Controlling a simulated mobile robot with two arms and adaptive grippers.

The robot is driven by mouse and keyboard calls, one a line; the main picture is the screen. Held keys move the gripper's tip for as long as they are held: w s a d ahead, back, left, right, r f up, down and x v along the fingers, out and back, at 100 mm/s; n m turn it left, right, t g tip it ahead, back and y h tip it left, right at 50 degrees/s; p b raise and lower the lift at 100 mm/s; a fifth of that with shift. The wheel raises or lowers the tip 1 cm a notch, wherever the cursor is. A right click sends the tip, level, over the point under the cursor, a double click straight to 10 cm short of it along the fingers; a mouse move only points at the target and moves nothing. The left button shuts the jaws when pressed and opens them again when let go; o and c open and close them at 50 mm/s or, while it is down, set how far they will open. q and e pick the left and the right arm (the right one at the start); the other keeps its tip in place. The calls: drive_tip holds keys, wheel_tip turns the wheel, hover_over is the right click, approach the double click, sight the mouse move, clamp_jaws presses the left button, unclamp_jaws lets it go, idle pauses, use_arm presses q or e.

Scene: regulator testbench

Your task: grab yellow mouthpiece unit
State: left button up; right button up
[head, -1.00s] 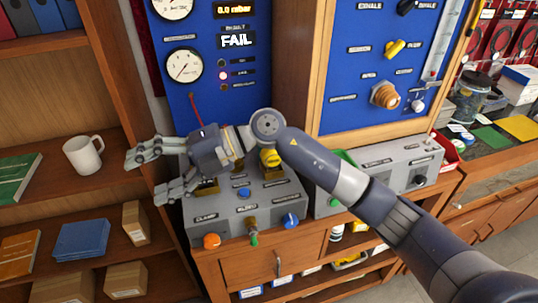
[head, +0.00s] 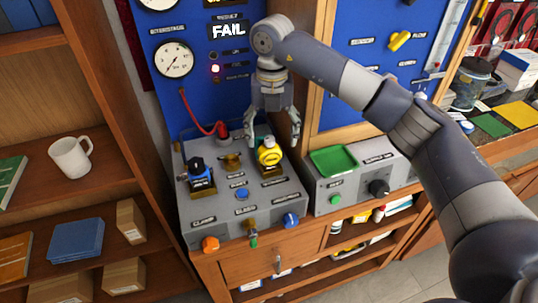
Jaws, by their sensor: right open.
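The yellow mouthpiece unit (head: 269,152) sits upright on a small stand on the grey testbench box (head: 235,217), towards its right back side. My right gripper (head: 272,138) points down from above with its fingers spread, one to the left and one to the right of the yellow unit's top. It is open, and I cannot tell whether either finger touches the unit. My left gripper is not in the head view.
A dark blue unit (head: 198,171) stands on the left of the same box, with a red hose (head: 203,127) behind it. A green tray (head: 334,161) lies on the grey box at right. Orange (head: 211,244) and blue (head: 290,220) knobs line the front. A white mug (head: 72,156) stands on the left shelf.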

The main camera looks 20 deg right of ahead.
sight(270, 151)
drive_tip(key=shift+s+f, duration=0.15)
drive_tip(key=shift+f, duration=0.3)
drive_tip(key=f+p, duration=0.2)
drive_tip(key=f, duration=0.2)
drive_tip(key=shift+w+a+f+p, duration=0.25)
drive_tip(key=shift+p, duration=0.15)
drive_tip(key=shift+f, duration=0.25)
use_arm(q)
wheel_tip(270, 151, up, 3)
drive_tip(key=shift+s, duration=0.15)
use_arm(e)
drive_tip(key=c, duration=1.2)
